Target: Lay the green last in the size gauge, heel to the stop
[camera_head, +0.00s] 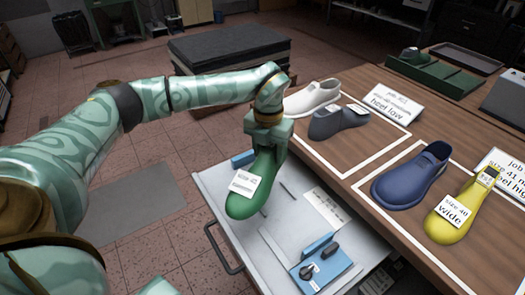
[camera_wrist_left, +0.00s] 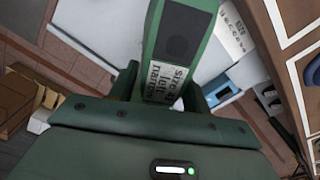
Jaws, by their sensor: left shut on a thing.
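The green last (camera_head: 262,182) hangs from my left gripper (camera_head: 268,128), toe down, over the open drawer. Its white label reads "size 41" in the head view. In the left wrist view the last (camera_wrist_left: 182,32) sits between the fingers, with a dark patch on its end and a label that appears to read "size 41 left narrow". My left gripper (camera_wrist_left: 168,95) is shut on it. A long green open holder (camera_head: 432,75) lies at the back right of the bench; I cannot tell for sure that it is the size gauge. My right gripper is not in view.
On the bench (camera_head: 385,150) stand a white shoe (camera_head: 312,98), a grey last (camera_head: 335,123), a blue shoe (camera_head: 408,178), a yellow last (camera_head: 455,212) and job cards (camera_head: 392,102).

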